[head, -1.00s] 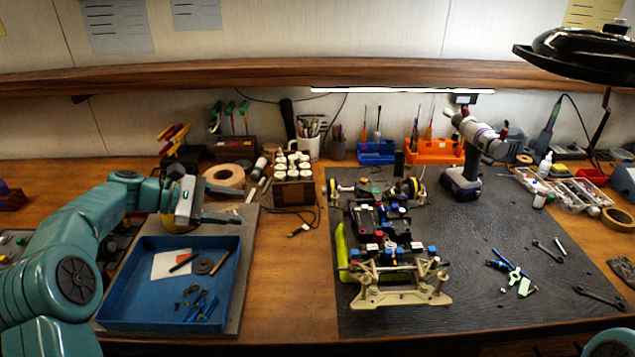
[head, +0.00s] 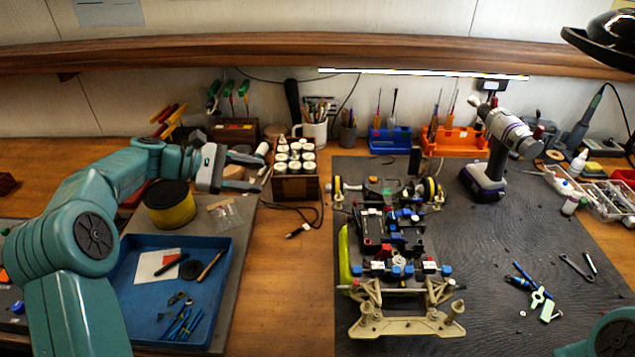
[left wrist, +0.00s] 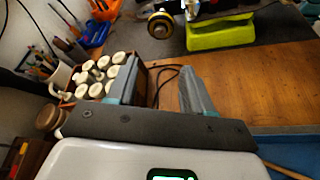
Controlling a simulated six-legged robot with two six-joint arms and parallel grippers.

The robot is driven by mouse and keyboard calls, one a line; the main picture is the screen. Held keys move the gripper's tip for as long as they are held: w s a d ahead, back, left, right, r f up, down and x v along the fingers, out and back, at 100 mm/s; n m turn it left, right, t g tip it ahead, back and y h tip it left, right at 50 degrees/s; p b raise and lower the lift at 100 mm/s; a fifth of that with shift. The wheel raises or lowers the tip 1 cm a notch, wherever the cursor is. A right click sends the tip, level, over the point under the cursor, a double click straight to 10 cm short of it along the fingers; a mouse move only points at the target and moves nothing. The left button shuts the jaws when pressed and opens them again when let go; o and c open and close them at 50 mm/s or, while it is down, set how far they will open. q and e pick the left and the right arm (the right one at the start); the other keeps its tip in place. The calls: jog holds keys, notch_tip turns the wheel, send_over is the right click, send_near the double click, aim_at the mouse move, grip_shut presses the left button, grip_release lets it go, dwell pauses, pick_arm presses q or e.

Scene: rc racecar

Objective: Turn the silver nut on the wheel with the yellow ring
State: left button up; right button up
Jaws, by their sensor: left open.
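The racecar chassis (head: 390,240) stands on the dark mat, its tan bumper toward me. Two small wheels sit at its far end: the left wheel (head: 337,188) and the right wheel (head: 430,190), which shows a yellow ring. In the left wrist view a wheel with a yellow ring and a pale metallic centre (left wrist: 161,25) faces the camera near the top. My left gripper (head: 262,173) is open and empty, left of the chassis and apart from it. Its two fingers (left wrist: 162,78) also show in the left wrist view. My right gripper is out of view.
A wooden box of white-capped jars (head: 296,188) stands just beyond my left gripper. A blue tray (head: 225,290) and a yellow-black round tin (head: 169,205) are at left. A drill (head: 485,170) stands at back right. Bare wood lies left of the mat.

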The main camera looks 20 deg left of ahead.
aim_at(328, 189)
pick_arm(q)
jog(key=p+x, duration=0.1)
jog(key=x, duration=1.4)
jog(key=shift+p, duration=0.35)
jog(key=shift+d+f, duration=0.1)
grip_shut()
